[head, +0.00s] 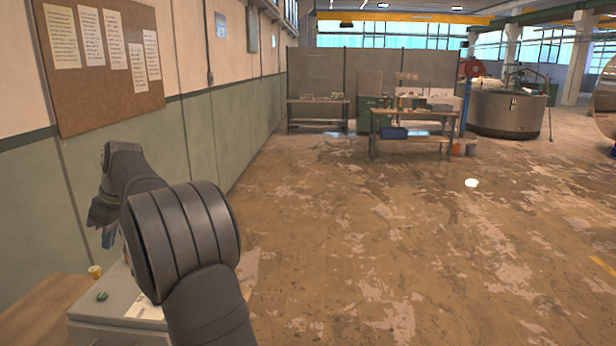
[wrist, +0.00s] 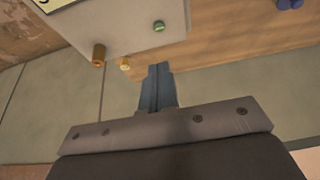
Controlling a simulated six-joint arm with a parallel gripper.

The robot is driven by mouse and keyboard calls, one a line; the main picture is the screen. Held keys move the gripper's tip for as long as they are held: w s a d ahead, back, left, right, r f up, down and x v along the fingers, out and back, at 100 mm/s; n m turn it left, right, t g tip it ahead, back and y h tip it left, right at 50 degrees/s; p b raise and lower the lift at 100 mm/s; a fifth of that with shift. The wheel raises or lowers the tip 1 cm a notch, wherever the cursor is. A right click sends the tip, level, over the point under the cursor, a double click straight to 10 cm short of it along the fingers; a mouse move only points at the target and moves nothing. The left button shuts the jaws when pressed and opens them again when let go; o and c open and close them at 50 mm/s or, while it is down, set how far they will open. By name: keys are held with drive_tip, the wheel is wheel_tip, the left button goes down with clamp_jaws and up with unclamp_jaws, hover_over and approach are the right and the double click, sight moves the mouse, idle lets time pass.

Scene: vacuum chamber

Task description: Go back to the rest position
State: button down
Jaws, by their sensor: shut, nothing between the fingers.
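My gripper (wrist: 158,88) shows in the wrist view with its two blue-grey fingers together and nothing between them. In the head view my gripper (head: 108,238) is small and partly hidden behind my own dark arm links. It is above the back of a grey box (head: 92,325) on a wooden surface. In the wrist view the fingertips show just beside the box's edge, apart from its knobs.
The wooden surface (head: 35,320) lies left of the box. A wall with a noticeboard (head: 100,105) stands close on the left. The floor to the right is open.

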drive_tip(key=shift+w+d+f+m+t+h, duration=0.15)
drive_tip(key=shift+d+f+m, duration=0.2)
drive_tip(key=shift+f+m, duration=0.25)
drive_tip(key=shift+w+d+f+m+t+h, duration=0.1)
drive_tip(key=shift+w+d+f+m+t, duration=0.2)
drive_tip(key=shift+f, duration=0.45)
drive_tip(key=shift+d+f+m+t+h, duration=0.1)
drive_tip(key=shift+d+f+m, duration=0.25)
drive_tip(key=shift+f+m, duration=0.3)
